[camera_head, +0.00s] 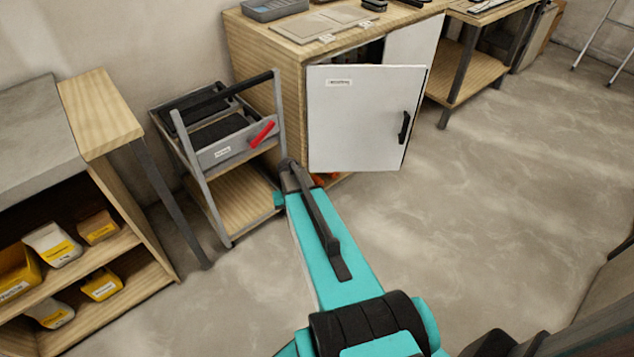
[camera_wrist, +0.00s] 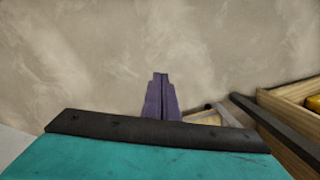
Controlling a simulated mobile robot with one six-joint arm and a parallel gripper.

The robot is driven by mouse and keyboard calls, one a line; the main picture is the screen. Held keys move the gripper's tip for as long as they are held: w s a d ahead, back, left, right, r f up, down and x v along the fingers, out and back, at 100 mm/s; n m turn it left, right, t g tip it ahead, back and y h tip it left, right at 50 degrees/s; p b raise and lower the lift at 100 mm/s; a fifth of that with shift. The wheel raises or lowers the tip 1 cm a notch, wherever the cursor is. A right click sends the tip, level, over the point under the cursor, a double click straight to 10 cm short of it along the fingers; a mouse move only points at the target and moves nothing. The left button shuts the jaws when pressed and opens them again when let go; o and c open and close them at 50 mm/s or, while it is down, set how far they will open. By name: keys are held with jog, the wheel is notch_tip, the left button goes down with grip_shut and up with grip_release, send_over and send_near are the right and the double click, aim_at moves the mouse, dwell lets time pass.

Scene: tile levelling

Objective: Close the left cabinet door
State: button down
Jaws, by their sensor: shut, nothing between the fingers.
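The left cabinet door (camera_head: 360,110) is a white panel with a small label and a black handle (camera_head: 405,127) near its right edge. It stands ajar, swung out from the wooden cabinet (camera_head: 268,75), with a dark gap above and behind it. The right door (camera_head: 415,42) is white and looks closed, partly hidden by the left door. In the wrist view my gripper (camera_wrist: 161,80) is shut and empty, its dark fingers in front of a bare wall or floor surface. In the head view my arm reaches up to the door's lower left corner; the fingers cannot be made out there.
A grey metal cart (camera_head: 205,185) with a bin and a red-handled tool (camera_head: 262,133) stands close left of the cabinet. A wooden shelf (camera_head: 130,235) with yellow packages is at the left. A workbench (camera_head: 465,65) stands at the right. The concrete floor right of my arm is clear.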

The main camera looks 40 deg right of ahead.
jog(key=s+a+f+n+g, duration=0.2)
jog(key=s+a+f, duration=0.2)
jog(key=s+a, duration=0.8)
jog(key=s+a+f+n+g, duration=0.2)
jog(key=s+a+f, duration=0.3)
jog(key=s+a, duration=0.7)
jog(key=shift+s+a+n+h, duration=0.25)
jog(key=shift+s+n+h, duration=0.05)
jog(key=shift+s+n, duration=0.3)
jog(key=shift+a+r, duration=0.1)
